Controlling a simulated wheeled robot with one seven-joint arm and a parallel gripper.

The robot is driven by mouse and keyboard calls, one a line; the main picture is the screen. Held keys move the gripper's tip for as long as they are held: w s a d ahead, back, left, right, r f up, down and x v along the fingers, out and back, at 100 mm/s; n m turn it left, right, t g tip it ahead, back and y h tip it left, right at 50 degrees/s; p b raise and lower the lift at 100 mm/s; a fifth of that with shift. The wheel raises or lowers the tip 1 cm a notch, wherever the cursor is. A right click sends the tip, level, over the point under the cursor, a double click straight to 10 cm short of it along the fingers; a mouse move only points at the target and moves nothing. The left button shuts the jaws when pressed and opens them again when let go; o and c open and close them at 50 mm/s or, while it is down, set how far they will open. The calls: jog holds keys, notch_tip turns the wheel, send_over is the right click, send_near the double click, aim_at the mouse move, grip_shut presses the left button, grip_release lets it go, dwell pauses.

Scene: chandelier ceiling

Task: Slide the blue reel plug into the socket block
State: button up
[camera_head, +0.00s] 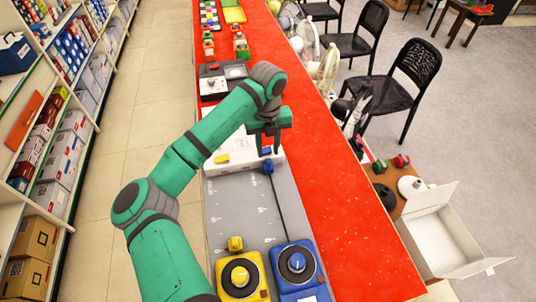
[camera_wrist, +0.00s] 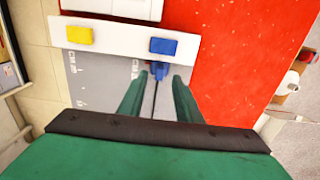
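The blue reel (camera_head: 297,262) sits at the near end of the grey board (camera_head: 240,200). Its dark cord runs up the board to the blue plug (camera_head: 267,167), which lies just in front of the white socket block (camera_head: 238,163). The block carries a yellow patch and a blue patch (camera_wrist: 163,46). In the wrist view the blue plug (camera_wrist: 159,70) is just below the blue patch; whether they touch is unclear. My gripper (camera_head: 268,152) is above the plug, pointing down. In the wrist view its fingers (camera_wrist: 158,80) are apart, with the plug showing between and beyond their tips.
A yellow reel (camera_head: 241,276) with a yellow plug (camera_head: 235,243) stands left of the blue reel. The red counter (camera_head: 340,200) is clear right of the board. More small items line the counter's far left. Shelves stand at left, chairs and an open white box (camera_head: 440,235) at right.

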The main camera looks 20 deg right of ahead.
aim_at(268, 159)
notch_tip(268, 159, up, 6)
jog(key=shift+r, duration=0.2)
